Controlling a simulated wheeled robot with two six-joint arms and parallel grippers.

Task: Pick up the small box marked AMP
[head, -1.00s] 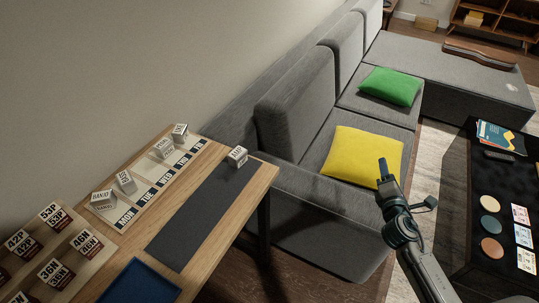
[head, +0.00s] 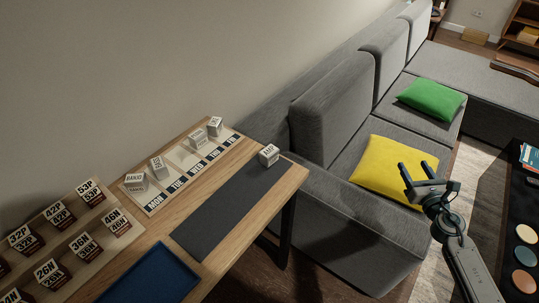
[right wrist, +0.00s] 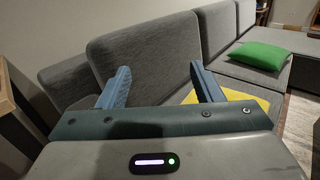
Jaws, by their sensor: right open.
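A small white box (head: 268,155) stands on the far end of the dark mat (head: 225,212) on the wooden table; its tiny lettering looks like AMP. My right gripper (head: 417,168) is open and empty, in front of the yellow cushion in the head view, well to the right of the box and apart from it. In the right wrist view its two blue fingers (right wrist: 160,68) are spread with nothing between them, facing the grey sofa; the box does not show there. My left gripper is in neither view.
Several similar boxes, one marked BANJO (head: 135,181), stand on a weekday board (head: 152,208) beside the mat. A blue tray (head: 150,277) and a rack of numbered pieces (head: 60,240) are nearer. The sofa (head: 330,110) stands right of the table.

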